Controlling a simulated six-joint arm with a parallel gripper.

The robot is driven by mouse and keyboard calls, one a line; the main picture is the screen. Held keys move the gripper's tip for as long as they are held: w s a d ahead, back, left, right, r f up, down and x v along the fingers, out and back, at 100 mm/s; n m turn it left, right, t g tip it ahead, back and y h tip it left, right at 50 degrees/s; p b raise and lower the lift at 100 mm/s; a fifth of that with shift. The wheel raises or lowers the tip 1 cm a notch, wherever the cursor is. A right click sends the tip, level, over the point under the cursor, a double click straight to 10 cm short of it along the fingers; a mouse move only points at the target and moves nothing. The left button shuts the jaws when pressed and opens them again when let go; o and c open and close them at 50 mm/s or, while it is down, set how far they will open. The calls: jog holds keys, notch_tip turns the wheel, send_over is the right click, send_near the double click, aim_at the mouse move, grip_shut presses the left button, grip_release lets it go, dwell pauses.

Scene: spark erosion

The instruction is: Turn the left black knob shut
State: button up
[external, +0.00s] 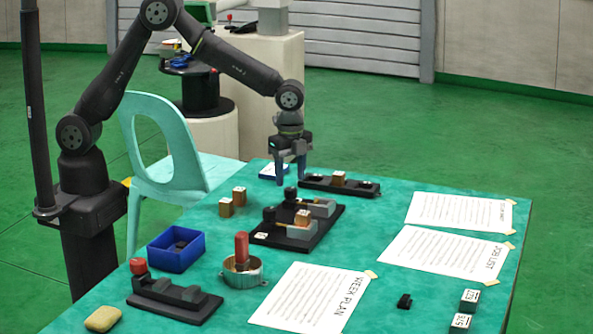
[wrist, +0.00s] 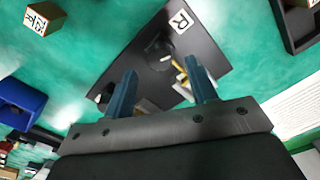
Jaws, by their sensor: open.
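A black plate (external: 300,238) on the green table carries two grey blocks and two dark knobs. One black knob (external: 290,194) stands at its back edge; another dark knob (external: 269,214) is nearer the front left, above a small white label (external: 261,236) too small to read. My gripper (external: 291,182) is open and empty, pointing down over the back of the plate. In the wrist view, my fingers (wrist: 162,88) straddle part of the plate, with a black knob (wrist: 158,54) beyond them and a label "R" (wrist: 181,22) near it. The fingers hide part of the plate.
A blue box (external: 176,254) and a metal cup (external: 243,274) with a red-handled tool are in front left. Paper sheets (external: 440,258) cover the right side.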

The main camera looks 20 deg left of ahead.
aim_at(291, 188)
notch_tip(291, 188, up, 14)
dwell(0.3)
jog(key=shift+f, duration=0.15)
dwell(0.4)
notch_tip(291, 188, down, 17)
jog(key=shift+f, duration=0.15)
dwell(0.4)
